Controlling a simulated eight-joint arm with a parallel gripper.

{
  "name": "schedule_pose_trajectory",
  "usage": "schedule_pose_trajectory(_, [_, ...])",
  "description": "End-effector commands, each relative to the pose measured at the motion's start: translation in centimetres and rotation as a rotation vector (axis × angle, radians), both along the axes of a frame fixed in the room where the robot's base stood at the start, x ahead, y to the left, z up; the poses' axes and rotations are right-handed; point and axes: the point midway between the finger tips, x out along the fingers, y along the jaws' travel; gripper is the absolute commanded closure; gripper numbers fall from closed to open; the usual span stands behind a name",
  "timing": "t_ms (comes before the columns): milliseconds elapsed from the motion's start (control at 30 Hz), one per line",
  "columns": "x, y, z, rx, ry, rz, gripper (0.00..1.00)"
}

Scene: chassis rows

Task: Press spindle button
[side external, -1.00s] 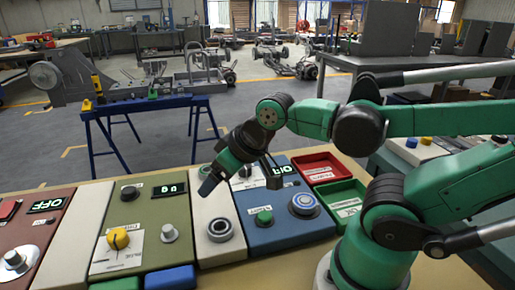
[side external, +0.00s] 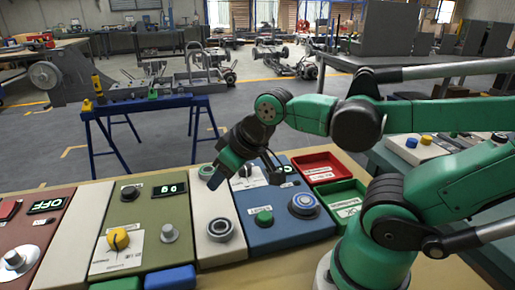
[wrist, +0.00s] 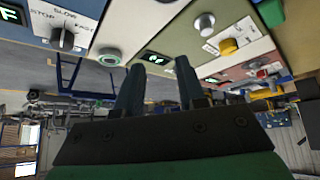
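No label reading spindle is legible, so I cannot tell which button it is. The white panel (side external: 214,206) carries a dark ringed button (side external: 219,230) at the front and a green-ringed button (side external: 206,171) at the back, also in the wrist view (wrist: 109,57). The blue panel has a green button (side external: 264,217) and a blue-and-silver round button (side external: 303,205). My gripper (side external: 246,180) is open and empty above the back of the white and blue panels. Its two fingers stand apart in the wrist view (wrist: 160,88).
The green panel has a lit display (side external: 169,189), a yellow knob (side external: 118,239) and a silver button (side external: 169,233). A black knob (wrist: 63,39) has a speed label. Red (side external: 316,167) and green (side external: 336,197) trays lie right. A red panel (side external: 30,235) lies far left.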

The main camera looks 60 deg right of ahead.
Motion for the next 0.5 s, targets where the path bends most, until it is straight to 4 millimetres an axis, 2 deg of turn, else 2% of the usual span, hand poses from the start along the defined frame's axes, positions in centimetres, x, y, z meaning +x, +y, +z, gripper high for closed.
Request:
schedule_pose_trajectory(33, [-0.1,-0.4,0.3,-0.028,0.034,0.028,0.82])
schedule_pose_trajectory(100, [-0.6,-1.2,0.7,-0.083,0.105,0.099,1.0])
schedule_pose_trajectory(300, [-2.8,-3.5,2.7,-0.203,0.363,0.392,1.0])
schedule_pose_trajectory(500, [-4.9,-4.7,4.6,-0.216,0.524,0.639,1.0])
